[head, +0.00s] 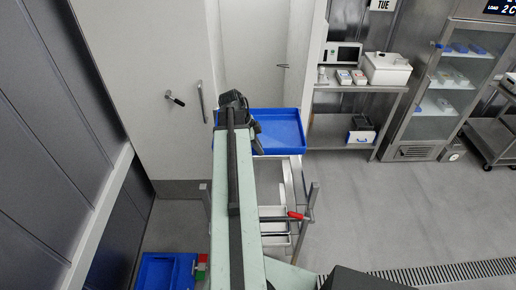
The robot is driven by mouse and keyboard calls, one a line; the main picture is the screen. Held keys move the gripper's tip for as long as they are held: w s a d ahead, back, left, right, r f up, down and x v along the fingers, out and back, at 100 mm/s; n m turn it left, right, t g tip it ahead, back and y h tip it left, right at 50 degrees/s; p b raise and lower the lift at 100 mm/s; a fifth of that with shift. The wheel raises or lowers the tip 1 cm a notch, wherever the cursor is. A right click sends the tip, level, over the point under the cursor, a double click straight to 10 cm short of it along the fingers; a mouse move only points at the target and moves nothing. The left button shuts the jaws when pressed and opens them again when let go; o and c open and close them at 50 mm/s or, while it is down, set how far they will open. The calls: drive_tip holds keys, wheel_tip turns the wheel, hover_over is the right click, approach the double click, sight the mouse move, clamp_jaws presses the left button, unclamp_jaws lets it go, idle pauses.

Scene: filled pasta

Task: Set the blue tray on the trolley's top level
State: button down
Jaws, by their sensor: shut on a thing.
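The blue tray (282,131) is level in the upper middle of the head view. My gripper (254,128) is at the tray's left side and is shut on it; my arm hides the fingertips and part of the tray's left edge. The trolley (294,172) stands below the tray in the picture, a metal frame with posts and a lower level, partly hidden by my arm. The tray overlaps the far part of the trolley's top; I cannot tell whether it touches it.
A red-handled part (297,215) sits at the trolley's near side. Another blue container (165,271) is on the floor at lower left. A steel table (330,134) and a glass-door cabinet (430,110) stand at back right. The floor (400,210) to the right is clear.

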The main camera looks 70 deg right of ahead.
wheel_tip(320, 180, down, 16)
drive_tip(key=b, duration=1.4)
drive_tip(key=shift+r+b, duration=0.15)
drive_tip(key=shift+b, duration=0.25)
drive_tip(key=shift+f+b, duration=0.6)
drive_tip(key=c, duration=1.5)
unclamp_jaws()
wheel_tip(320, 180, up, 16)
drive_tip(key=p, duration=1.6)
drive_tip(key=shift+r, duration=0.2)
drive_tip(key=shift+f, duration=0.15)
